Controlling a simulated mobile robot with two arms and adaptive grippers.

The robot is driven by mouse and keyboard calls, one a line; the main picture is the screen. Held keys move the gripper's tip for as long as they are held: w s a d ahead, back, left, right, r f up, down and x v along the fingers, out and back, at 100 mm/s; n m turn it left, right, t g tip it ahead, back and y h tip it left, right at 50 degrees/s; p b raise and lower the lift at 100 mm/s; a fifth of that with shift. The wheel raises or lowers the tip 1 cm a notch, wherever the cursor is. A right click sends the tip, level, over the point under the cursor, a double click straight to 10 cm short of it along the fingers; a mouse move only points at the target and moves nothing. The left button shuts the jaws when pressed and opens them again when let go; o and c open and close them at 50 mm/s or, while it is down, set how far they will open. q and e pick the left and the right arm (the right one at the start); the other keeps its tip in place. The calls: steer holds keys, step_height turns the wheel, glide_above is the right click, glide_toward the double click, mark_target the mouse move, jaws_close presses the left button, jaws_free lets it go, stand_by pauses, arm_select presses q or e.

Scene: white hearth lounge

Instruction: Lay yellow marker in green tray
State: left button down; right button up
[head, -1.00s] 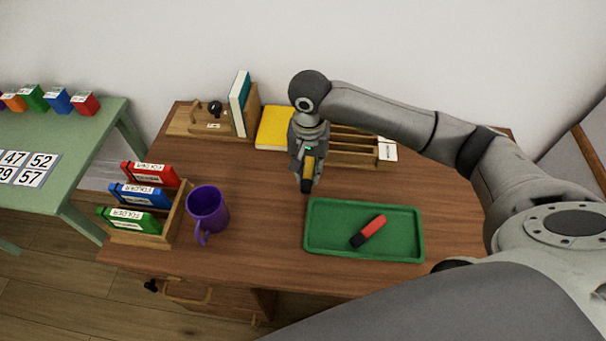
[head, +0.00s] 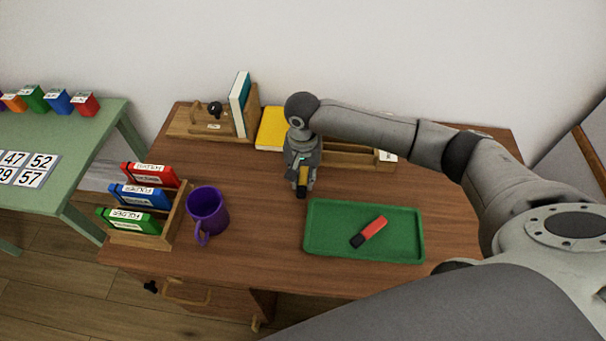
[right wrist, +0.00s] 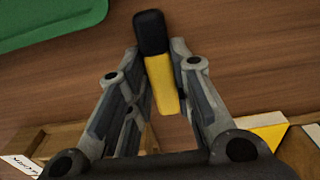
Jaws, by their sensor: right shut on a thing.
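The yellow marker (head: 303,175), with a black cap, is held in my right gripper (head: 302,184) over the desk, left of the tray's back left corner. In the right wrist view the marker (right wrist: 162,80) lies between the two fingers of the gripper (right wrist: 160,70), its black end beyond the tips. The green tray (head: 340,248) lies on the desk with a red and black marker (head: 369,232) in it. The tray's corner (right wrist: 45,22) shows at the upper left of the right wrist view. My left gripper is out of view.
A purple mug (head: 207,210) stands left of the gripper, beside a wooden rack of folders (head: 178,215). A wooden organizer (head: 350,160) and a yellow book (head: 272,128) are behind it. Bare desk lies between mug and tray.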

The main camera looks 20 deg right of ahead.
steer(key=o, duration=0.8)
steer(key=shift+f, duration=0.1)
